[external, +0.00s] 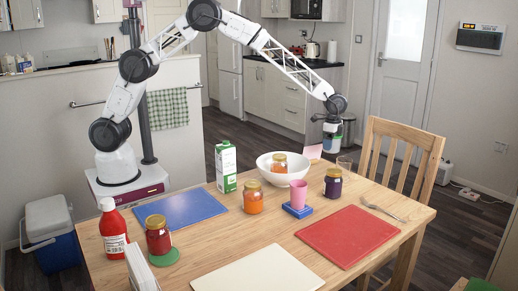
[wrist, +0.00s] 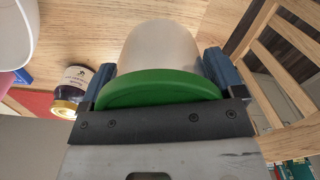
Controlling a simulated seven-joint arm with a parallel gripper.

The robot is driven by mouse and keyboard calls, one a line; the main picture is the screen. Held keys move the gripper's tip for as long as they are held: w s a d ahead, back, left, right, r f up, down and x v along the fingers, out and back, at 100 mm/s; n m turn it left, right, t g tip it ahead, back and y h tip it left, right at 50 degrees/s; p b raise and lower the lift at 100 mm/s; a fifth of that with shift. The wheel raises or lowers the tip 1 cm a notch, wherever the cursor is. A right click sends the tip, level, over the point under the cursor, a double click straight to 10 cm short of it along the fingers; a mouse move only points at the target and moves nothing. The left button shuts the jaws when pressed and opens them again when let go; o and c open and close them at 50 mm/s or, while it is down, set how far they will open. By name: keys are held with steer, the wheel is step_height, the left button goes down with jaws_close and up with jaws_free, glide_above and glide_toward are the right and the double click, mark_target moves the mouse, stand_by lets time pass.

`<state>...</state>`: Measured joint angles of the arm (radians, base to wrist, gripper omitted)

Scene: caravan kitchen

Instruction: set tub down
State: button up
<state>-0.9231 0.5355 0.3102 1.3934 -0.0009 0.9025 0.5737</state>
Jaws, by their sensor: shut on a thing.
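My gripper (external: 333,128) is at the far right part of the table, with the arm reaching over from the left. It is shut on a whitish tub (external: 333,145) with a green lid. In the wrist view the tub (wrist: 162,47) sits between the two blue finger pads, its green lid (wrist: 158,88) towards me. The wooden table (wrist: 205,18) shows behind the tub. The tub looks held above the table's far edge; its underside and any gap to the wood are hidden.
A wooden chair (external: 405,150) is at right. Red (external: 347,236) and cream boards lie nearer.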

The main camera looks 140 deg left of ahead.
steer(key=shift+f, duration=2.7)
steer(key=shift+f, duration=0.1)
steer(key=shift+f, duration=1.8)
steer(key=shift+f, duration=0.1)
steer(key=o, duration=0.7)
steer(key=shift+o, duration=0.2)
step_height(320, 180, up, 12)
steer(key=shift+r, duration=0.1)
